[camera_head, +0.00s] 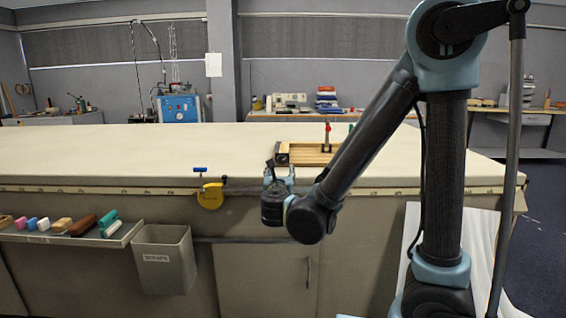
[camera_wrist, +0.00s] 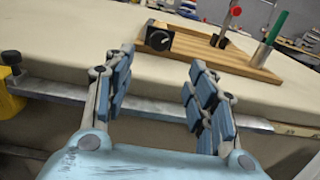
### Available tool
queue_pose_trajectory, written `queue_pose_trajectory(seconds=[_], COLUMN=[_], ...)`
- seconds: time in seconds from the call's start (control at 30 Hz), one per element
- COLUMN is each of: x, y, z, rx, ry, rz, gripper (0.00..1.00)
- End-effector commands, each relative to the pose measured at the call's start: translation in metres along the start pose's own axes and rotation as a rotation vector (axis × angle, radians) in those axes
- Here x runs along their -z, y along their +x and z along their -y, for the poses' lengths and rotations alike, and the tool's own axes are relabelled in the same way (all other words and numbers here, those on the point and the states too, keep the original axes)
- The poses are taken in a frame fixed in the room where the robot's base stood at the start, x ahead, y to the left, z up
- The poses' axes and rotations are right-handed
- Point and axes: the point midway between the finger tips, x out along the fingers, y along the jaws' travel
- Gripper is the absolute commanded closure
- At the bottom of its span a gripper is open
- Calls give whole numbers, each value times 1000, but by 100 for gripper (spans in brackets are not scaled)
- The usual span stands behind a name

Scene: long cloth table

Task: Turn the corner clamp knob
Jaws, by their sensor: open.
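My gripper (camera_head: 277,172) is at the table's near edge in the head view. In the wrist view my gripper (camera_wrist: 163,82) is open, its two blue-padded fingers wide apart with nothing between them. A black box with a round knob (camera_wrist: 158,37) is on the near left end of a wooden board (camera_wrist: 215,54), beyond the fingertips and apart from them. A black knob (camera_wrist: 11,58) shows above yellow (camera_wrist: 10,95) at the wrist view's left edge. I cannot tell which knob is the corner clamp's.
A red-handled upright lever (camera_wrist: 230,18) and a green-handled tool (camera_wrist: 275,28) stand on the board. A metal bar (camera_wrist: 150,107) runs along the table edge below the fingers. A scraps bin (camera_head: 163,262) hangs below.

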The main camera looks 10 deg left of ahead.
Motion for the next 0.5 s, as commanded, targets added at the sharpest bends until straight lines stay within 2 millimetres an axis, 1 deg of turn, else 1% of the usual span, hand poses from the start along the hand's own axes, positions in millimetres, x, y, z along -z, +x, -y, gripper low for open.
queue_pose_trajectory(seconds=[0.37, 0.5], x=[0, 0], y=[54, 77], z=[2, 2], rx=[5, 4], ry=[2, 2], rz=[0, 0], gripper=[49, 49])
